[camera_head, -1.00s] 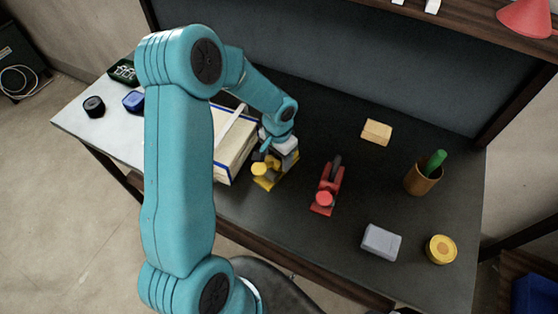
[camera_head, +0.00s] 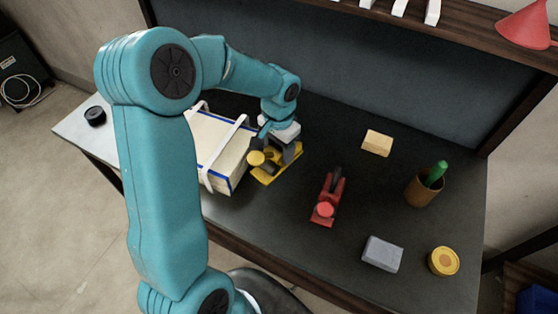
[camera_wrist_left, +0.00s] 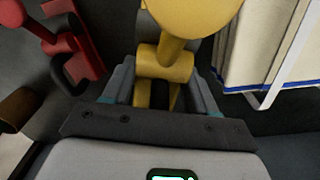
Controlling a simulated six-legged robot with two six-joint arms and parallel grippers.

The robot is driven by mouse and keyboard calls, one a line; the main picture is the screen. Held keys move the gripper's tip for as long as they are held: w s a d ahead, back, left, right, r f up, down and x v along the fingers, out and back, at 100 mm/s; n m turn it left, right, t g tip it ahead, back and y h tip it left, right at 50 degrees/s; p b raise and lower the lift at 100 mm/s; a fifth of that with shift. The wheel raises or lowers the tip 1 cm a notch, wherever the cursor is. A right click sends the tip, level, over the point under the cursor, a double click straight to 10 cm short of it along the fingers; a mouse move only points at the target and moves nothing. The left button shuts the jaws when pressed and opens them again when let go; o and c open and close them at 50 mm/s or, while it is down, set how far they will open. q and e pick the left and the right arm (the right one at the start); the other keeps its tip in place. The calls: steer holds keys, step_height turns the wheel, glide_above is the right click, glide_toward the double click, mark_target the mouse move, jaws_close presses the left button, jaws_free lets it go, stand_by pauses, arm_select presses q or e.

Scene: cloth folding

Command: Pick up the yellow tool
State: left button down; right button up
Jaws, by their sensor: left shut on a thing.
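The yellow tool (camera_head: 288,166), with a round yellow knob and grey parts, is beside the right end of the cream box, above the dark table. My left gripper (camera_head: 279,146) comes down over it from above and is shut on it. In the left wrist view the yellow tool (camera_wrist_left: 165,62) sits between the two fingers of my left gripper (camera_wrist_left: 160,88), its knob toward the top edge. The gripper and arm hide part of the tool in the head view. I cannot tell whether the tool touches the table. My right gripper is not in view.
A cream box (camera_head: 222,150) with blue edges and white straps is left of the tool. A red tool (camera_head: 328,198) lies to the right. Farther right are a wooden block (camera_head: 377,143), grey block (camera_head: 382,254), yellow round tin (camera_head: 443,261) and brown cup (camera_head: 423,190) with a green item.

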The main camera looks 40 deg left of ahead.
arm_select(q)
step_height(320, 180, up, 11)
steer(key=shift+f, duration=0.1)
steer(key=shift+r, duration=0.2)
